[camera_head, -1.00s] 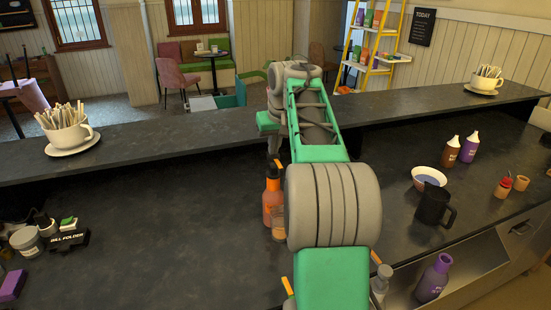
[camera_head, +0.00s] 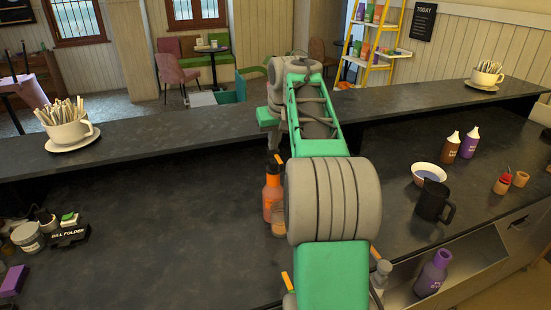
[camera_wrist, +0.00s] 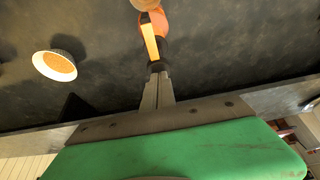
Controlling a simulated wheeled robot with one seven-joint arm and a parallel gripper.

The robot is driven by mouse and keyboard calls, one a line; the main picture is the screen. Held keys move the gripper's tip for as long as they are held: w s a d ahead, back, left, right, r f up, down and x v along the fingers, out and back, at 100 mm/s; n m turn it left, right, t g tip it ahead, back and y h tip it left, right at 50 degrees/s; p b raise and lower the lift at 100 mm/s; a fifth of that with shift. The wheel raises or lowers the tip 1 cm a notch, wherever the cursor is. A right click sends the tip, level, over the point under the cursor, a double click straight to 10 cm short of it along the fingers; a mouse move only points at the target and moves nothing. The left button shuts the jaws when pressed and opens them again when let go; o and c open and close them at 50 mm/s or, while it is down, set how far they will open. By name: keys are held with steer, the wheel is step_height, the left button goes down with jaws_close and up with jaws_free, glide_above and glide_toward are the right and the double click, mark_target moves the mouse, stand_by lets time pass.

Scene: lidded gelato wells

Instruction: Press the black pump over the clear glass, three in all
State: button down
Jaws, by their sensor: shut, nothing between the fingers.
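An orange bottle (camera_head: 272,193) with a black pump (camera_head: 273,168) stands on the dark counter, left of my arm. A clear glass (camera_head: 279,222) stands close in front of it, partly hidden by my arm. In the wrist view the bottle (camera_wrist: 153,30) is at the top, and the glass (camera_wrist: 143,4) is cut by the top edge. My gripper (camera_wrist: 160,76) is shut and empty, its tips at the black pump (camera_wrist: 157,66). I cannot tell whether they touch it. My arm hides most of the gripper in the head view.
A black mug (camera_head: 433,202), a white bowl (camera_head: 429,170) and brown and purple bottles (camera_head: 470,142) stand to the right. A purple bottle (camera_head: 433,272) is in a front well. A bill folder (camera_head: 70,235) is at left. A raised ledge (camera_head: 180,125) runs behind. The counter's left middle is clear.

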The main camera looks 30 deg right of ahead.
steer(key=shift+f+b, duration=0.55)
steer(key=shift+f, duration=0.35)
steer(key=shift+r, duration=0.15)
steer(key=shift+r+p, duration=1.2)
steer(key=shift+p, duration=0.15)
steer(key=shift+f+b, duration=1.1)
steer(key=shift+f, duration=0.3)
steer(key=shift+r+p, duration=1.2)
steer(key=shift+r, duration=0.05)
